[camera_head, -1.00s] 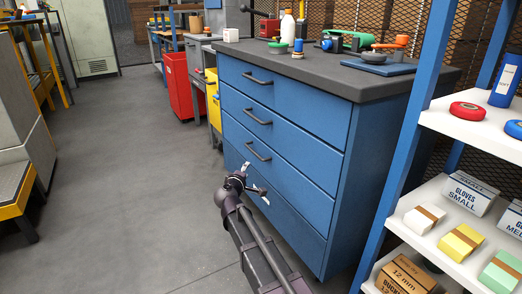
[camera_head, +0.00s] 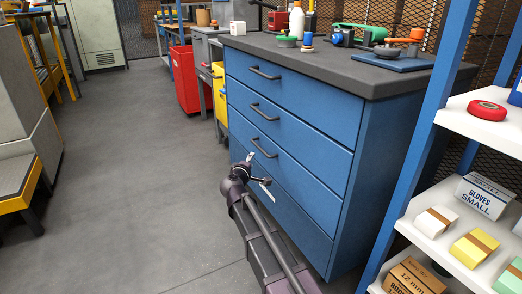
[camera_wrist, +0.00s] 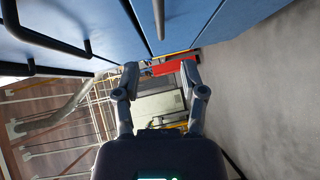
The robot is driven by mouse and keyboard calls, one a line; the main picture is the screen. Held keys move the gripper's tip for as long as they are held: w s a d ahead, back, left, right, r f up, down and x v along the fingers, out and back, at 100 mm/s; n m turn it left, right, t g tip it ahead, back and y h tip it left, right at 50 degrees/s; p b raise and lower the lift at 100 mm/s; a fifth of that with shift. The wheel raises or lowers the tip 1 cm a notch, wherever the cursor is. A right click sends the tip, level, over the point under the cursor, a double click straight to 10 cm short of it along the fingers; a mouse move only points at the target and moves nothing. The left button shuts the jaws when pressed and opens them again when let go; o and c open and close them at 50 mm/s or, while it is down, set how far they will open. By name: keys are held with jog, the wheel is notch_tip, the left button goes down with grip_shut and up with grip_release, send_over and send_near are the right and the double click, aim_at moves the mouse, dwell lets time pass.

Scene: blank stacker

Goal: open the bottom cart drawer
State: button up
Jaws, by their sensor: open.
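The blue drawer cabinet (camera_head: 290,140) stands in the middle of the head view, all its drawers closed. Three dark bar handles show, the lowest visible one (camera_head: 264,148) just above my gripper (camera_head: 258,173). The bottom drawer (camera_head: 310,248) is partly covered by my arm, and no handle shows on it there. My gripper is open and empty, in front of the lower drawer fronts. In the wrist view the open fingers (camera_wrist: 160,67) point along the cabinet side, with a dark handle bar (camera_wrist: 158,16) just above the gap between them. I cannot tell which drawer that bar belongs to.
A shelf rack with a blue post (camera_head: 415,140) and boxes stands close on the right. The worktop (camera_head: 330,57) carries tools and bottles. A red bin (camera_head: 184,80) and a yellow bin (camera_head: 220,95) stand beyond the cabinet. The floor (camera_head: 130,160) on the left is clear.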

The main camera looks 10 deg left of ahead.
aim_at(260, 149)
jog(key=b+x, duration=0.1)
jog(key=x, duration=1.1)
jog(key=shift+w+d+b, duration=0.1)
jog(key=shift+w+b, duration=0.15)
jog(key=shift+b, duration=0.05)
grip_shut()
